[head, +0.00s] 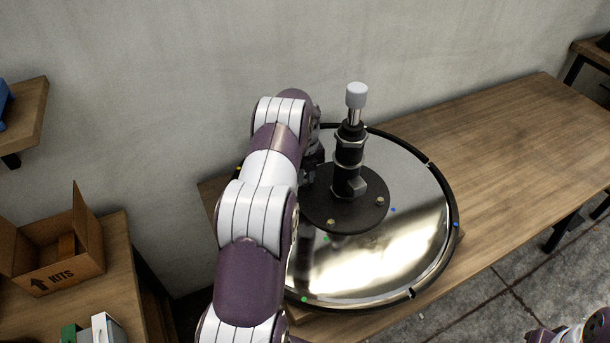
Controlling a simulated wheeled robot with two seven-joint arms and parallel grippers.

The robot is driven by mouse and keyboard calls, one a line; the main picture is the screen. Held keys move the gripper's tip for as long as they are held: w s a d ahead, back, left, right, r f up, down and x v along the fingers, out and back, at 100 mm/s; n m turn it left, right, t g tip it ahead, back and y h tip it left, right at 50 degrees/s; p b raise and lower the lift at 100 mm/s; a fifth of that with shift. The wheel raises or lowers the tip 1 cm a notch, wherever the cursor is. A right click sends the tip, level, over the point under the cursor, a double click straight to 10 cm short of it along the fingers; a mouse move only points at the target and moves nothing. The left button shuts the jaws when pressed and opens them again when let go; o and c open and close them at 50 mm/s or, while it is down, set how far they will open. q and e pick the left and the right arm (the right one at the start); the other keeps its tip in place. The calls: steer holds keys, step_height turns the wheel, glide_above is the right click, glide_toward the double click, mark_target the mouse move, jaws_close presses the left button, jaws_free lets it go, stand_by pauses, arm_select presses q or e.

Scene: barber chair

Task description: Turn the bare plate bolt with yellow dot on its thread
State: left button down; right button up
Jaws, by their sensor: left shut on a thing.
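The black round plate (370,215) lies on a large shiny disc with a dark rim, the upturned chair base. Two plate bolts show on it: one at the front (331,222) by a green dot and one at the right (380,202) by a blue dot. My left gripper (311,176) is at the plate's left edge, pointing down, mostly hidden behind my own arm. It is shut at the place of the left plate bolt; that bolt and its dot are hidden. Of my right arm, only a part shows at the bottom right corner; its gripper is out of view.
A black column with a grey cap (357,95) stands upright on the plate, close right of my left gripper. The wooden bench (500,140) is clear to the right. A cardboard box (60,275) marked KITS stands on a side table at the left.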

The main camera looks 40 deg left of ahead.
mark_target(305, 181)
arm_select(q)
steer(key=shift+r+m, duration=0.1)
steer(key=shift+m, duration=1.5)
steer(key=c, duration=1)
jaws_free()
step_height(305, 181, up, 4)
steer(key=shift+w+f, duration=0.1)
step_height(305, 181, up, 9)
steer(key=p, duration=0.6)
steer(key=shift+f, duration=0.1)
